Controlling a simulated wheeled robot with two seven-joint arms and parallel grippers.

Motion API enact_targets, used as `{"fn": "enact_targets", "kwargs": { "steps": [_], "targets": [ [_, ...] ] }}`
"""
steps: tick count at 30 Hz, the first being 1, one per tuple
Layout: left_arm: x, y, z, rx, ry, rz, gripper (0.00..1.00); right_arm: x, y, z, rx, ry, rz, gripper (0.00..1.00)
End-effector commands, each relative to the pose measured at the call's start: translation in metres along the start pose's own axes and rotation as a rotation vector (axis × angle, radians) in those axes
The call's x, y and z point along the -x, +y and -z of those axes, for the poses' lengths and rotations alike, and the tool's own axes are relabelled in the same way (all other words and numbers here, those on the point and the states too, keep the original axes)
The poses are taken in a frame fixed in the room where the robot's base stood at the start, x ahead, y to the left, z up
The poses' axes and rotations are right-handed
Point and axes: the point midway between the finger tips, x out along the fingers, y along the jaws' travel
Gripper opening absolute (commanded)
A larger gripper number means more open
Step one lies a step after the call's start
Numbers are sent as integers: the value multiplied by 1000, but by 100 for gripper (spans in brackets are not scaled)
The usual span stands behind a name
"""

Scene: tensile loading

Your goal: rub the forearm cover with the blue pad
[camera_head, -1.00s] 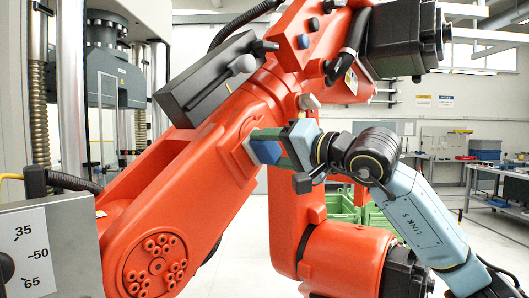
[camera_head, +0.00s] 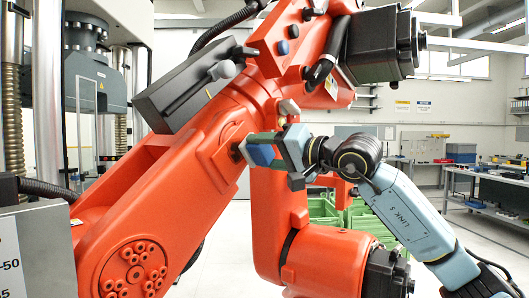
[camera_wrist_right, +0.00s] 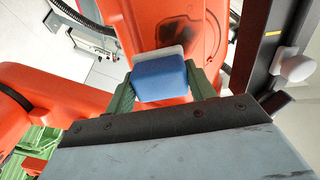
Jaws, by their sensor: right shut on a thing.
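The forearm cover appears to be the smooth orange casing (camera_head: 205,150) of the large orange robot arm in the head view. The same orange surface fills the upper middle of the right wrist view (camera_wrist_right: 150,22). My right gripper (camera_head: 268,150) is shut on the blue pad (camera_head: 260,155), which has a pale grey layer on its far side. In the right wrist view the pad (camera_wrist_right: 160,80) sits between the two green fingers, its grey layer toward the orange surface. Whether it touches that surface I cannot tell. My left gripper is not in view.
A dark grey box (camera_head: 185,90) with a round knob lies along the orange arm's upper side, close to my gripper. Green crates (camera_head: 325,210) stand behind. A testing machine (camera_head: 95,80) is at left, a workbench (camera_head: 490,205) at right.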

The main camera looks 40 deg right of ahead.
Motion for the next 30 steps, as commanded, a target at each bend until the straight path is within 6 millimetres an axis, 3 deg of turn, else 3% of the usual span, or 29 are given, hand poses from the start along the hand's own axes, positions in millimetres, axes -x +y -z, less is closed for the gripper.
{"fn": "enact_targets", "kwargs": {
  "steps": [30],
  "targets": [
    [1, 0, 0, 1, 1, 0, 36, -1, -47, -56, 1, -5, 5, 36]
  ]
}}
